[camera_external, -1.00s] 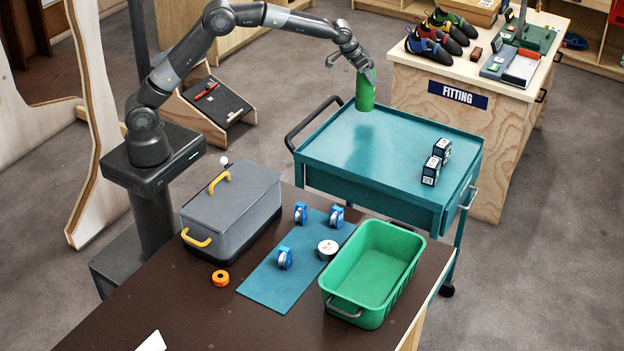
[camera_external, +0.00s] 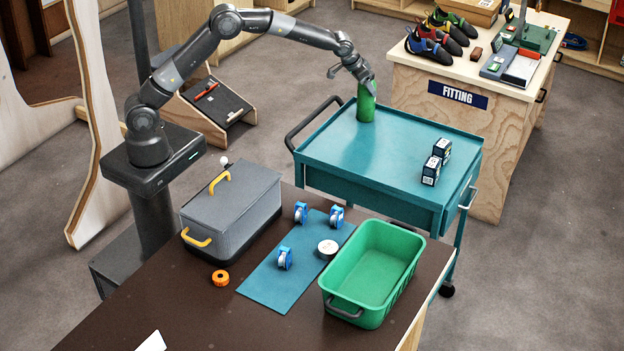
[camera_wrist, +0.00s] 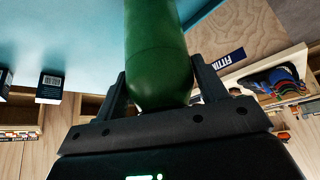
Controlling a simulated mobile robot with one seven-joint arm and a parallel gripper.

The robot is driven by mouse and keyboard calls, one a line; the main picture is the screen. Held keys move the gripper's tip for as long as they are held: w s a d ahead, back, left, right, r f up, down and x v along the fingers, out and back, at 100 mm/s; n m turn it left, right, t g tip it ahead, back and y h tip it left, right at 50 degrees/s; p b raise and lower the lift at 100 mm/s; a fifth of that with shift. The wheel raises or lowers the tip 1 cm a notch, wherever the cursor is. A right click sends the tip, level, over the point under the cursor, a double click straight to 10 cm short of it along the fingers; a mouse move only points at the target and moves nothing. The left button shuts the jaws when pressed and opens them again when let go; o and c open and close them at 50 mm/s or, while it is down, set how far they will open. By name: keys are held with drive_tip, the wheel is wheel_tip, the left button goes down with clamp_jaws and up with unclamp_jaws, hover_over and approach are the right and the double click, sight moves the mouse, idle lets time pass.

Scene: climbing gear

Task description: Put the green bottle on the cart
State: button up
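The green bottle (camera_external: 366,106) is upright at the far-left corner of the teal cart (camera_external: 400,160). Its lower end appears at or just above the cart's top; I cannot tell if it touches. My gripper (camera_external: 366,86) is at the bottle's upper part, with the arm reaching over from the left. In the wrist view the bottle (camera_wrist: 158,50) sits between the two fingers of my gripper (camera_wrist: 160,85), which close in on both sides of it. The gripper hides part of the bottle's end.
Two small dark boxes (camera_external: 436,161) stand on the cart's right side. The cart's middle is clear. A fitting counter (camera_external: 440,72) with shoes stands behind. The brown table (camera_external: 215,315) in front holds a green bin (camera_external: 378,258), a grey toolbox (camera_external: 232,205) and tape rolls.

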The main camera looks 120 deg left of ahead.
drive_tip(key=o, duration=0.3)
drive_tip(key=v, duration=1.2)
drive_tip(key=shift+r, duration=0.15)
drive_tip(key=shift+d, duration=0.1)
